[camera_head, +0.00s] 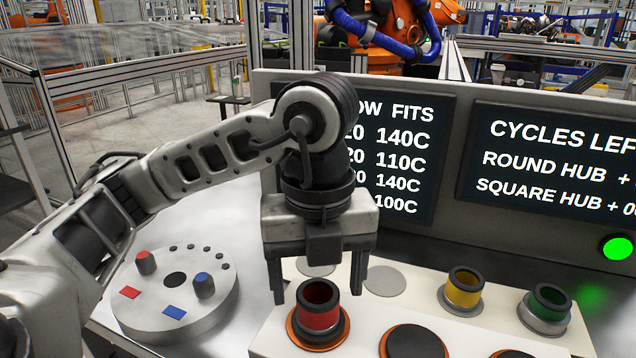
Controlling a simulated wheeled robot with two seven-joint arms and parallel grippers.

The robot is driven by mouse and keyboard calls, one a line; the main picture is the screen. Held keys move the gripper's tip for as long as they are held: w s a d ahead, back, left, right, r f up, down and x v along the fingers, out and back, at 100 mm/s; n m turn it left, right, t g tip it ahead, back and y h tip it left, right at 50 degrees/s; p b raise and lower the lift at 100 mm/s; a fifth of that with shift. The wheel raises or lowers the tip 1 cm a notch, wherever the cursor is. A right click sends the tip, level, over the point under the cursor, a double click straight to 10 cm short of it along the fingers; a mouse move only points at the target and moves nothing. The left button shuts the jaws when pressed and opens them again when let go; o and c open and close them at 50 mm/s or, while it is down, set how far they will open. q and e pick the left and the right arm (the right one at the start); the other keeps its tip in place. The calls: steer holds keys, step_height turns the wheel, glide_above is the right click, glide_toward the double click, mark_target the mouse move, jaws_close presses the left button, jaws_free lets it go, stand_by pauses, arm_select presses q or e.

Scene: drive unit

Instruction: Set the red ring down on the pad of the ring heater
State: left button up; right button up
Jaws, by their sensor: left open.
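The red ring (318,318), with a dark top rim, stands upright on an orange-rimmed round pad (294,338) at the front left of the white block. This pad seems to be one of the ring heater's. My left gripper (318,291) is open, pointing down, with its two fingers apart on either side above and behind the red ring. No contact between the fingers and the ring shows. My right gripper is out of view.
A dark orange-rimmed pad (414,344) is empty beside the red ring. Behind stand a yellow ring (463,291), a green ring (549,304) and an empty grey disc (385,281). A round grey fixture (150,315) with red and blue knobs is left. Screens (545,165) stand behind.

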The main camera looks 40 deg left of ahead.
arm_select(q)
step_height(320, 180, up, 13)
steer(key=p, duration=0.3)
steer(key=shift+r+p, duration=0.15)
steer(key=shift+p, duration=0.15)
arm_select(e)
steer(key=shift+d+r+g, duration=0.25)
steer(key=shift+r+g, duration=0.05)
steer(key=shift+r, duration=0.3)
arm_select(q)
step_height(320, 180, up, 8)
steer(key=p, duration=0.7)
steer(key=shift+p, duration=0.35)
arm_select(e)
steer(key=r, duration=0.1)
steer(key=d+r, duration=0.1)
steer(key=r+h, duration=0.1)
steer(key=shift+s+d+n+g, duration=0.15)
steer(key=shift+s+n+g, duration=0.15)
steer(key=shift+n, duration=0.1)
arm_select(q)
steer(key=shift+s, duration=0.1)
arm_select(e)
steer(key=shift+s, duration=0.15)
